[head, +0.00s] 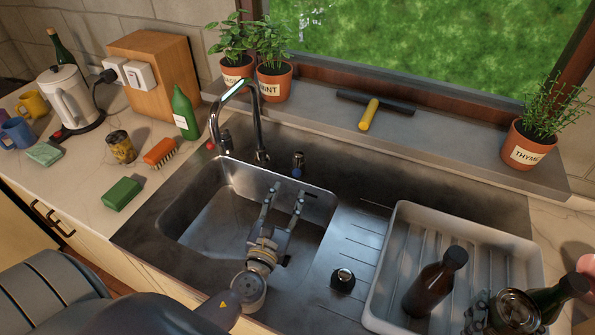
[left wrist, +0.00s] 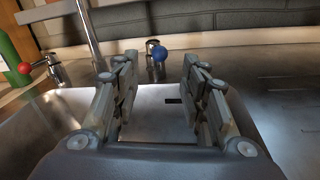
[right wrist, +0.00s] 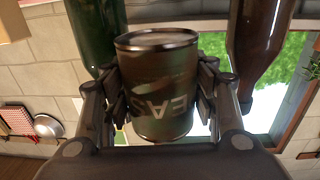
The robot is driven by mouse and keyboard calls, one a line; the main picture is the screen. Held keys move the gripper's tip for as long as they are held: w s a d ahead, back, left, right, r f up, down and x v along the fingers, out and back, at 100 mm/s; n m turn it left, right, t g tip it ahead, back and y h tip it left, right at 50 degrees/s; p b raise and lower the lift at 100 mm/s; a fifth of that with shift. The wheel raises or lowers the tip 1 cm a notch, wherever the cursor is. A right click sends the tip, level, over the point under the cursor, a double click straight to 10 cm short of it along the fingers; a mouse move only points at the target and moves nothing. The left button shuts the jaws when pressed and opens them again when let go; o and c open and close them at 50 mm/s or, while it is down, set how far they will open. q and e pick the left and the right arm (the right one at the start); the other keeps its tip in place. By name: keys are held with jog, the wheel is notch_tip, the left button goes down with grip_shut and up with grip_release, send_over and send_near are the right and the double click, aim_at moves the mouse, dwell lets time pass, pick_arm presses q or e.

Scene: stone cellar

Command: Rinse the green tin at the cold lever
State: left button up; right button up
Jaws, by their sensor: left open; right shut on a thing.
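The green tin (right wrist: 162,90), dark green with part of a label reading "EAS", is held between the fingers of my right gripper (right wrist: 160,100). In the head view the tin (head: 516,312) is at the bottom right, over the drying tray's near right corner. My left gripper (head: 284,200) is open and empty over the sink basin (head: 205,215). The cold lever, with a blue knob (head: 298,158), stands behind the basin to the right of the tap (head: 260,125). In the left wrist view the blue knob (left wrist: 159,54) shows beyond and between my open fingers (left wrist: 160,85).
A red knob (head: 211,145) is left of the tap. The white drying tray (head: 395,235) holds a brown bottle (head: 432,285); a green bottle (head: 560,292) is beside the tin.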

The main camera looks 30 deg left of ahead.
aim_at(295, 176)
pick_arm(q)
jog(key=w, duration=0.3)
jog(key=w+a+p, duration=0.1)
jog(key=w, duration=0.2)
jog(key=w+a, duration=0.1)
jog(key=w, duration=0.2)
jog(key=shift+w, duration=0.2)
grip_shut()
